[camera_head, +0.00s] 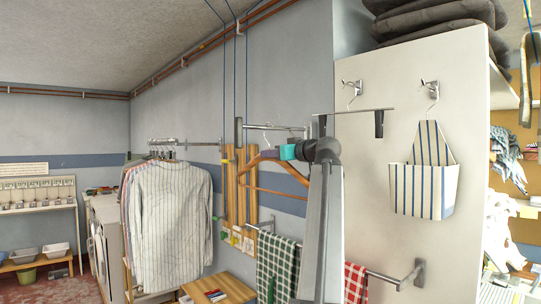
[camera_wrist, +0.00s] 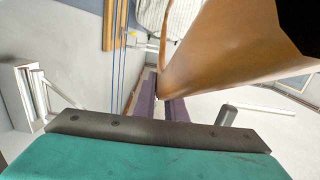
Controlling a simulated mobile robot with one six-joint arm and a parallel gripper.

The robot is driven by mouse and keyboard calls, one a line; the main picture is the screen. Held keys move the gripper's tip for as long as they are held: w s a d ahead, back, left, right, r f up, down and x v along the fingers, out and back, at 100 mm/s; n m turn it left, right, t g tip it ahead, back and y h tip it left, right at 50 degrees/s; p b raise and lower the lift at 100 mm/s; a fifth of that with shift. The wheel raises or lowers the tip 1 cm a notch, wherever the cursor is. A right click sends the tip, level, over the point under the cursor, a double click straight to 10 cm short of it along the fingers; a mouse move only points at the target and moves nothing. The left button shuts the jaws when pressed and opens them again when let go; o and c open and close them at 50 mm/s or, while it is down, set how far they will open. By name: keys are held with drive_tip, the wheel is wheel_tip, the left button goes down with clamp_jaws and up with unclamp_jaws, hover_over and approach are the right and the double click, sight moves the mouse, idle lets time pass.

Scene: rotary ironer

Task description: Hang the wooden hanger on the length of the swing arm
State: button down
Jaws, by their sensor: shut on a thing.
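The wooden hanger (camera_head: 247,168) is held in the air in the head view, with its hook upward. My gripper (camera_head: 286,152), with teal parts, is shut on the hanger's right shoulder. In the wrist view the hanger's brown wood (camera_wrist: 220,48) fills the upper right, close to the camera. A metal rod, which looks like the swing arm (camera_head: 275,127), stretches sideways just above the hanger in the head view. The hook shows just below that rod; I cannot tell whether they touch.
Striped shirts (camera_head: 172,225) hang on a rail at left. A striped bag (camera_head: 425,180) hangs on the white cabinet (camera_head: 370,150) at right. Checked towels (camera_head: 277,262) hang on a lower rail beneath my arm. A small wooden table (camera_head: 220,290) stands below.

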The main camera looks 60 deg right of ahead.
drive_tip(key=shift+f, duration=0.3)
drive_tip(key=c, duration=1.7)
unclamp_jaws()
drive_tip(key=shift+c, duration=0.2)
drive_tip(key=b+v, duration=0.3)
drive_tip(key=v, duration=1.1)
drive_tip(key=shift+d+r+b, duration=0.1)
drive_tip(key=shift+b, duration=0.3)
drive_tip(key=shift+w, duration=0.1)
